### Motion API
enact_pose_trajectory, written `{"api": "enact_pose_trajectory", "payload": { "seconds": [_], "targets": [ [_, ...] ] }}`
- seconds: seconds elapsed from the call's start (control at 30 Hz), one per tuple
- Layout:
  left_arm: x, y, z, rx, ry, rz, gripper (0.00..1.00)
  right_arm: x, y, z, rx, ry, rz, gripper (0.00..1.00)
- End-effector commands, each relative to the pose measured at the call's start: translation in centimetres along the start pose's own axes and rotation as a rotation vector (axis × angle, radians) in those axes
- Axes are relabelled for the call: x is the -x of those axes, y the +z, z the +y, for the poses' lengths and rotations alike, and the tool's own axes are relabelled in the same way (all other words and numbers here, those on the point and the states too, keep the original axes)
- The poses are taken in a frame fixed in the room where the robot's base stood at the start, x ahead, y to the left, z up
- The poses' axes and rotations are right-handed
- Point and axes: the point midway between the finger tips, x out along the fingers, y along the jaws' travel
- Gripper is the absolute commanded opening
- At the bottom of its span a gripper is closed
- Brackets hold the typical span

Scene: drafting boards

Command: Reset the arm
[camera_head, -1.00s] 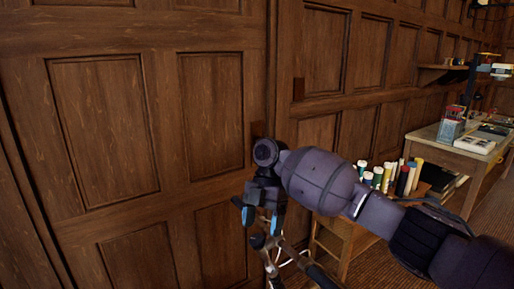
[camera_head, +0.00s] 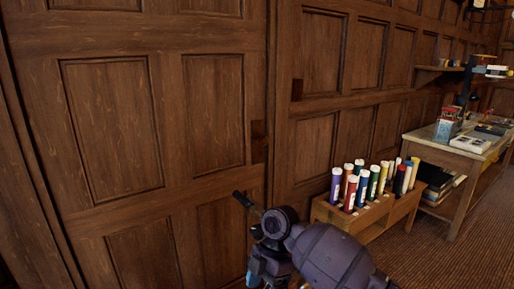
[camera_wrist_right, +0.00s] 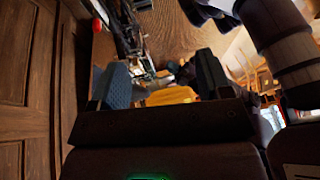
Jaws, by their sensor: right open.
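My right arm enters the head view from the bottom, with its purple-grey wrist (camera_head: 283,222) low in front of the wooden panelled door (camera_head: 110,120). The right gripper hangs below the wrist and is mostly cut off by the lower edge. In the right wrist view the right gripper (camera_wrist_right: 163,82) shows its two padded fingers wide apart, with nothing held between them. A dark lever-like handle (camera_head: 246,202) shows just above and left of the wrist. My left gripper is in neither view.
A wooden rack (camera_head: 372,218) with several coloured tubes stands right of the arm by the panelled wall. Behind it is a desk (camera_head: 450,160) with books and small items. Brown floor (camera_head: 450,262) is open at the lower right.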

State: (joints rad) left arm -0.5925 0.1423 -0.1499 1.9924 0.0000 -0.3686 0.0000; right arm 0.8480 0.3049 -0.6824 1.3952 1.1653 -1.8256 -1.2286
Motion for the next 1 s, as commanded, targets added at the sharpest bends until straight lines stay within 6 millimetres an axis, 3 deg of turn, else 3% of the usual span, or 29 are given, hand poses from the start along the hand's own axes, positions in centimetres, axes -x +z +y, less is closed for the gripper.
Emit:
{"api": "enact_pose_trajectory", "payload": {
  "seconds": [0.1, 0.4, 0.77, 1.0],
  "targets": [
    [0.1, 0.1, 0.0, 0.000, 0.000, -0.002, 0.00, -3.3, 0.0, -1.9, -0.109, 0.049, 0.025, 0.72],
    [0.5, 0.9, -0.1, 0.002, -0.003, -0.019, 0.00, -8.7, 0.7, -6.9, -0.445, 0.194, 0.077, 0.72],
    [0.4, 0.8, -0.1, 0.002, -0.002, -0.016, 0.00, -12.3, 2.8, -14.8, -0.944, 0.383, 0.131, 0.72],
    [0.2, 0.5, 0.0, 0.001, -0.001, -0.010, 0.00, -13.2, 4.8, -21.8, -1.316, 0.518, 0.136, 0.72]
  ]
}}
